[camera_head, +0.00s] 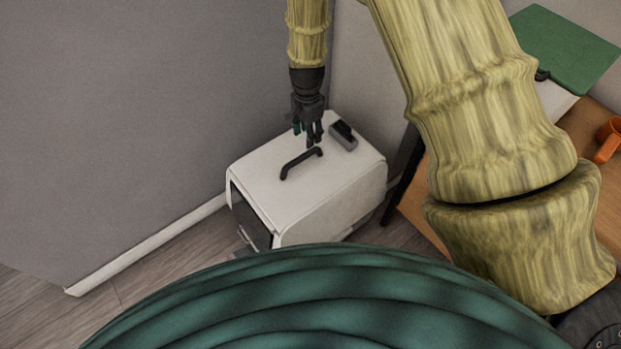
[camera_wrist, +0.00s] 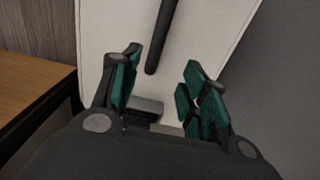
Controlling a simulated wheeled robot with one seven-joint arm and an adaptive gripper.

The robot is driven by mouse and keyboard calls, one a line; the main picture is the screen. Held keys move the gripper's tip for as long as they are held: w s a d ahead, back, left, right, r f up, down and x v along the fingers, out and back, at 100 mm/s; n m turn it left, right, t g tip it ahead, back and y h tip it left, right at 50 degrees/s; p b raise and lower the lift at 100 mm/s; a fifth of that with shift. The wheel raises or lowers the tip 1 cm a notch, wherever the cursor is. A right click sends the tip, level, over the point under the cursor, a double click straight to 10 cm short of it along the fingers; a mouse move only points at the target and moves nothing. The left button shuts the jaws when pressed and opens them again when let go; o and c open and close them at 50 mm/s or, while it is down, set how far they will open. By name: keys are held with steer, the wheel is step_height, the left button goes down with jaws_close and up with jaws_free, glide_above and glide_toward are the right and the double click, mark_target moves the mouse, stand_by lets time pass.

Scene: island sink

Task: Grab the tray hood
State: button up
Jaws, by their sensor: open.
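The tray hood (camera_head: 310,195) is a white box-like hood standing on the floor against the wall. A black bar handle (camera_head: 301,163) runs along its top, and a grey-and-black block (camera_head: 343,135) sits near its back edge. My gripper (camera_head: 308,135) is above the back part of the top, close to the far end of the handle. In the wrist view my gripper (camera_wrist: 155,85) is open, with teal pads apart. The handle (camera_wrist: 163,35) lies ahead of the fingertips and its near end points between them. Nothing is between the pads.
A wooden table (camera_head: 425,195) stands to the right, partly hidden by my arm. A green board (camera_head: 565,48) and an orange mug (camera_head: 608,138) are there. The wall (camera_head: 130,120) is close on the left. Floor (camera_head: 150,270) shows at lower left.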

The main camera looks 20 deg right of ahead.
mark_target(310, 151)
step_height(310, 151, down, 4)
steer(key=shift+f, duration=0.1)
steer(key=shift+s+d+f+b, duration=0.1)
steer(key=shift+f+b, duration=0.15)
steer(key=shift+f, duration=0.6)
steer(key=shift+s+d+f+b, duration=0.15)
steer(key=shift+f+b, duration=0.1)
steer(key=shift+f, duration=0.6)
steer(key=shift+s+d+f+b, duration=0.1)
steer(key=shift+f+b, duration=0.15)
steer(key=shift+f, duration=0.6)
jaws_close()
steer(key=shift+r, duration=0.1)
